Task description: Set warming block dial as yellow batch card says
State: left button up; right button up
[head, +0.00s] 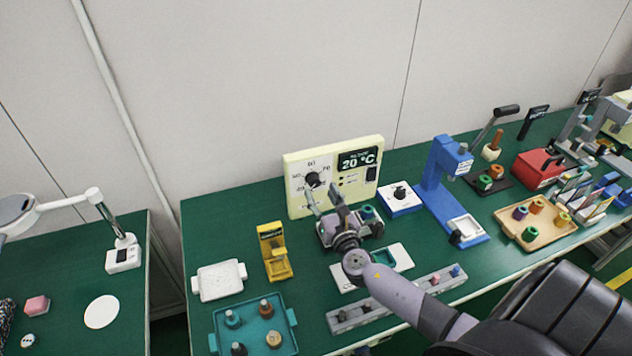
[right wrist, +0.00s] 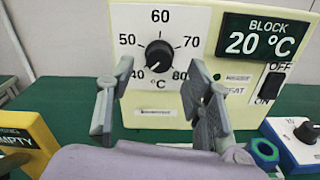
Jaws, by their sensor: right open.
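The warming block (head: 375,191) is a cream upright panel at the back of the green bench. Its black dial (right wrist: 159,55) has marks from 40 to 80 °C, and its white pointer is at the lower left, near 40. The display (right wrist: 262,42) reads BLOCK 20 °C. A black OFF/ON switch (right wrist: 271,84) sits below it. My right gripper (head: 324,194) is open in front of the panel, its fingers apart on either side below the dial, with nothing between them. I cannot make out a yellow batch card for certain. My left gripper is out of view.
A yellow stand (head: 273,254) is left of my gripper; its label reads EMPTY in the wrist view. A white box with a knob (head: 400,198) and a blue press (head: 438,180) stand right. A card rack (head: 583,208) is far right. A teal tray (head: 283,345) is front left.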

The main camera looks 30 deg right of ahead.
aim_at(315, 183)
jog(key=x, duration=0.4)
jog(key=shift+w+f, duration=0.1)
jog(key=shift+w, duration=0.2)
grip_shut()
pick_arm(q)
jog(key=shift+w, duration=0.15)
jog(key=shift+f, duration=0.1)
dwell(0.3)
